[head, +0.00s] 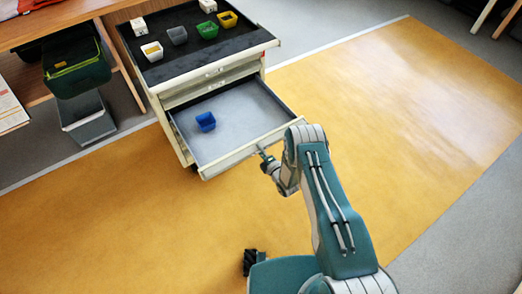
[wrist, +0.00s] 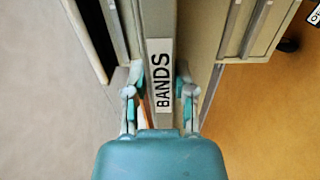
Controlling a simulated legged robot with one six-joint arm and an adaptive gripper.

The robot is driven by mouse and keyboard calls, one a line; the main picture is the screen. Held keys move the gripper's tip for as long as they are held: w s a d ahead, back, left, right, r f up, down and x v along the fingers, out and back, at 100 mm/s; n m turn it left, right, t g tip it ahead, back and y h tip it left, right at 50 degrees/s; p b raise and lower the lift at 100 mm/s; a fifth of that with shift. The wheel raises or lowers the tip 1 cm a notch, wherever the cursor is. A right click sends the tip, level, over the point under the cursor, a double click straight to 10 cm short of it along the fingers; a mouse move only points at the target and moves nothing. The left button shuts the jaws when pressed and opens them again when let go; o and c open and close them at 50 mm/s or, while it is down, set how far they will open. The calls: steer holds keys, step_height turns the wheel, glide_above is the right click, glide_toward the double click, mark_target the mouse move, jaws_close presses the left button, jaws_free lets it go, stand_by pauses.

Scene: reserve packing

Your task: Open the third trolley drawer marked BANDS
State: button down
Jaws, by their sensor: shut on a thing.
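The trolley (head: 157,77) stands at the upper middle of the head view. Its BANDS drawer (head: 238,108) is pulled well out, below closed drawer fronts. A blue bin (head: 206,122) sits inside it. My gripper (head: 266,160) is at the drawer's front, right of its middle. In the wrist view the BANDS label (wrist: 162,75) shows on the front strip between the two fingers of my gripper (wrist: 160,98). The fingers are shut on this drawer front, one on each side. The exact contact at the fingertips is hard to see.
Several small bins, among them a green bin (head: 207,29) and a yellow bin (head: 228,19), stand on the trolley's black top. A dark green crate (head: 80,74) and a grey bin (head: 85,117) are at the left, by a wooden table (head: 45,22). The yellow floor (head: 400,90) at right is clear.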

steer(key=shift+s+a+f, duration=0.2)
steer(key=shift+s+f, duration=0.1)
steer(key=shift+f, duration=0.15)
steer(key=c, duration=0.5)
jaws_free()
steer(key=shift+w+r, duration=0.1)
steer(key=shift+r, duration=0.05)
steer(key=v, duration=1.2)
steer(key=shift+w, duration=0.1)
